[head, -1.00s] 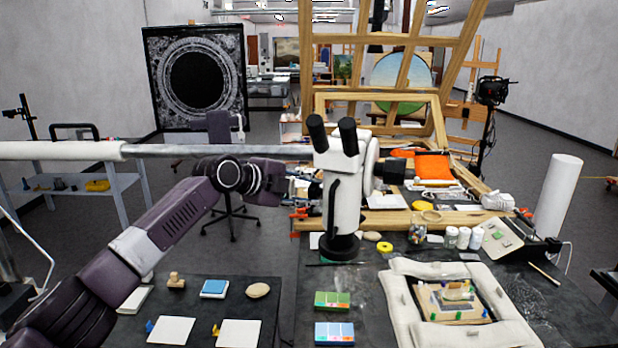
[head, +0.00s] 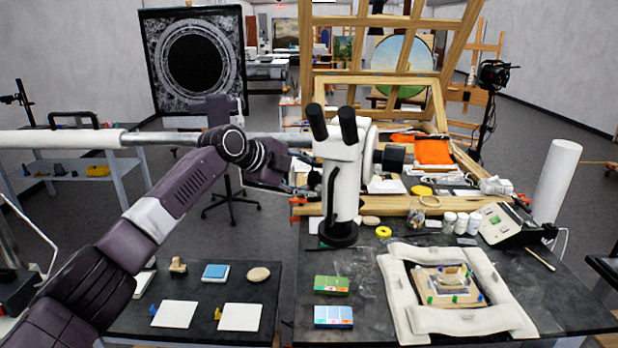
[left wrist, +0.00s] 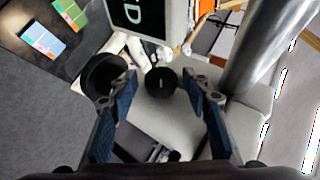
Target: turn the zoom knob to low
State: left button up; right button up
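A white stereo microscope (head: 342,190) with black eyepieces and a round black base stands at the back of the dark table. My left gripper (head: 305,172) is at the left side of its body in the head view, partly hidden there. In the left wrist view, a small round black knob (left wrist: 162,84) with a short white mark sits on the white microscope body between the blue-padded fingers. The left gripper (left wrist: 160,79) is open around the knob's sides, with gaps showing between it and the pads. A larger black knob (left wrist: 102,73) is partly behind the left finger. My right gripper is not in view.
A metal bar (head: 220,138) crosses behind my left arm. A wooden frame (head: 390,85) stands behind the microscope. Colour cards (head: 332,284), a yellow tape roll (head: 383,232) and a padded white frame (head: 405,310) lie on the table in front.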

pick_arm(q)
jog(key=v, duration=1.2)
